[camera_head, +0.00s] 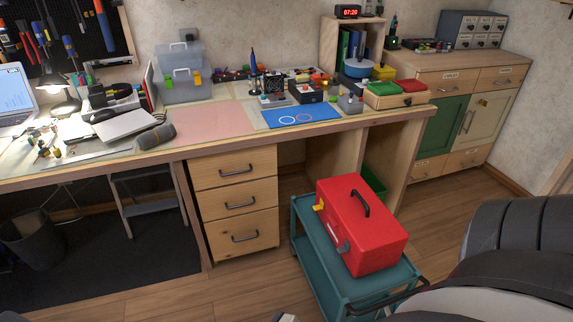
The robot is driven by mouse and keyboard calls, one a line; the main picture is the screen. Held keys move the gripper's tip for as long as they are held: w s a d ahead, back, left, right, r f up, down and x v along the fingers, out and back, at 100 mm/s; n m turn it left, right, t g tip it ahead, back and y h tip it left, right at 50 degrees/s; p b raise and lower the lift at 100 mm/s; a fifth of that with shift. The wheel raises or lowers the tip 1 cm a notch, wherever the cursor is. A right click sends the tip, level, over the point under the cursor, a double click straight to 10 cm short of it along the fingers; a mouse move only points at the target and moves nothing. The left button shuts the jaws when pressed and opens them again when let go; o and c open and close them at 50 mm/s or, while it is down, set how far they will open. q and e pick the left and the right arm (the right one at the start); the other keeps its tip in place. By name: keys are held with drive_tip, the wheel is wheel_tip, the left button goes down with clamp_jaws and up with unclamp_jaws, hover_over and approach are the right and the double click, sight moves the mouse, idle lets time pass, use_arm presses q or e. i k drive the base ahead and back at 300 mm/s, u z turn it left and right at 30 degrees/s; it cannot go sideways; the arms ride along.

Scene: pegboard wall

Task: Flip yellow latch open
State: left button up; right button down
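A red toolbox (366,228) with a black handle stands on a teal cart (330,270). A small yellow latch (318,206) sticks out from the toolbox's left-facing side, near its far end. A second, grey latch (343,247) is on the same side, nearer me. Whether the yellow latch is open or shut is too small to tell. A clear storage box (181,88) on the bench also has a yellow latch (197,77) and a green one. Large dark and grey parts of my own arm fill the lower right.
The wooden workbench (210,118) with drawers (235,172) stands behind and left of the cart. The cart has a dark handle (388,298) at its near right. A dark bin (31,236) is far left. Floor is clear left and right of the cart.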

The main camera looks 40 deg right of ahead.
sight(316, 208)
drive_tip(key=z, duration=0.45)
drive_tip(key=i, duration=1)
drive_tip(key=z, duration=1.05)
drive_tip(key=i, duration=0.6)
drive_tip(key=u, duration=0.05)
